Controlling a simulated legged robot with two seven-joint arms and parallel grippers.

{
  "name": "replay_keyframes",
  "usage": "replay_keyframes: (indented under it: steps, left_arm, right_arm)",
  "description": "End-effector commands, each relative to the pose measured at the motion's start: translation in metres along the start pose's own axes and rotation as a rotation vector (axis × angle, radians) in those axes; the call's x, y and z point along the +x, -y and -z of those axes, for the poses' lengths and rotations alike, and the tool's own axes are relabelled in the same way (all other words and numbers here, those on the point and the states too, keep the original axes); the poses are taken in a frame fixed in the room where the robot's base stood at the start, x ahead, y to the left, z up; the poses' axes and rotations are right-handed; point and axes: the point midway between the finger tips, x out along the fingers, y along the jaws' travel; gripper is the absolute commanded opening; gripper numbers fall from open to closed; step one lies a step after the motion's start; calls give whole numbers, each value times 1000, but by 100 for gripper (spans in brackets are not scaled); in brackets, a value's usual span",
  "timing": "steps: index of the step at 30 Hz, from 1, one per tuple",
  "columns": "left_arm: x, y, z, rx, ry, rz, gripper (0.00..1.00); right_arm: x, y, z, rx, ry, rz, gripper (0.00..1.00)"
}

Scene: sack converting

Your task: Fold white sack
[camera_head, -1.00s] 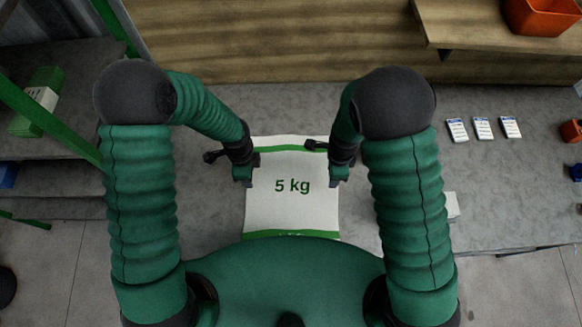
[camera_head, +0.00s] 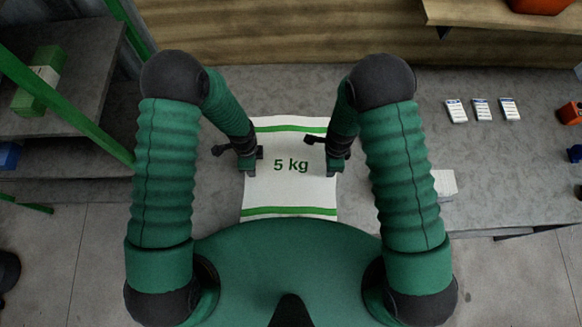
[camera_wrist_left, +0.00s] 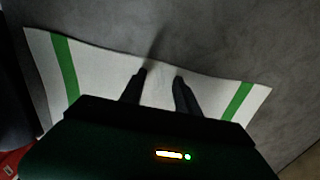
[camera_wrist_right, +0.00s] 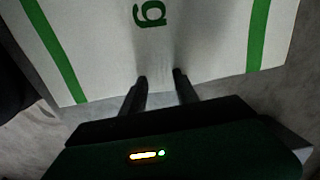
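The white sack (camera_head: 290,190) lies flat on the grey table, with a green stripe near its far and near ends and "5 kg" printed in the middle. It also shows in the left wrist view (camera_wrist_left: 110,73) and the right wrist view (camera_wrist_right: 210,45). My left gripper (camera_head: 250,170) is at the sack's left edge; its two fingers (camera_wrist_left: 160,76) are apart over the sack. My right gripper (camera_head: 333,172) is at the sack's right edge; its fingers (camera_wrist_right: 160,78) are apart at that edge. Whether the fingertips touch the sack cannot be told.
Three small white packs (camera_head: 481,110) lie on the table at the right. A white stack (camera_head: 444,184) sits right of my right arm. A wooden shelf (camera_head: 500,18) is at the back right. A green and white box (camera_head: 37,82) stands on the left shelf.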

Motion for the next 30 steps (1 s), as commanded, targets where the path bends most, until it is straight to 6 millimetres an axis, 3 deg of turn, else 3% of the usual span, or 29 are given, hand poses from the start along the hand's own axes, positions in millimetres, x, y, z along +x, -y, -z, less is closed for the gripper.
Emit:
replay_keyframes:
  steps: [16,30]
  left_arm:
    - [2,-2,0,0,-1,-3,0]
    - [2,-2,0,0,0,-4,0]
  right_arm:
    - [1,-1,0,1,-1,-1,0]
    - [1,-1,0,1,-1,-3,0]
